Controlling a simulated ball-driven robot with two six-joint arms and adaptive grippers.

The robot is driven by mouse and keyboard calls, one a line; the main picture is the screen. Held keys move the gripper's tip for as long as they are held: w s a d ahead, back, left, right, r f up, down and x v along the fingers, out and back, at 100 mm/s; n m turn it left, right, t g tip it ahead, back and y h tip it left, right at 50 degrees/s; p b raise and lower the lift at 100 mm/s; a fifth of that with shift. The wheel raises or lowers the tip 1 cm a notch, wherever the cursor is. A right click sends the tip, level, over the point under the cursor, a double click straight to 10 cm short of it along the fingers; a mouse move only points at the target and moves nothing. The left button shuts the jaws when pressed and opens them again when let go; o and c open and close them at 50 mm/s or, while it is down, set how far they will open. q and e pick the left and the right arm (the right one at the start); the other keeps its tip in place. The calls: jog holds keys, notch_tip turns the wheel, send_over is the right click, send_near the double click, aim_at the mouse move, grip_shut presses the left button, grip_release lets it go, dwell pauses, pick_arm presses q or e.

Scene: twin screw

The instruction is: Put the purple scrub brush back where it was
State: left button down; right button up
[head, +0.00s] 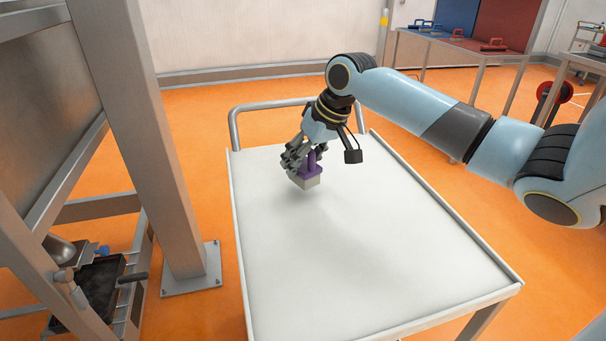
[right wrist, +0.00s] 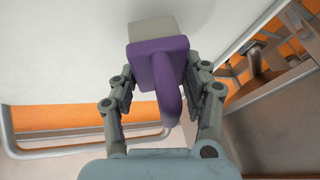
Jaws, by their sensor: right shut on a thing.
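The purple scrub brush (head: 309,170) has a purple handle and a pale block of bristles below it. My right gripper (head: 298,158) is shut on its handle over the far left part of the white cart top (head: 370,250). The bristles point down; I cannot tell if they touch the cart top. In the right wrist view the brush (right wrist: 158,62) sits between the two fingers of the gripper (right wrist: 165,95), with its curved handle towards the camera. My left gripper is not in view.
The cart has a raised rim and a metal push handle (head: 232,128) at its far end. A metal frame post (head: 150,130) stands close on the left. A black tray (head: 100,290) sits low at the left. The rest of the cart top is clear.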

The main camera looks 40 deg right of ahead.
aim_at(303, 172)
notch_tip(303, 172, down, 3)
jog(key=shift+f, duration=0.1)
jog(key=o, duration=1)
jog(key=p+v, duration=0.2)
jog(key=v, duration=1)
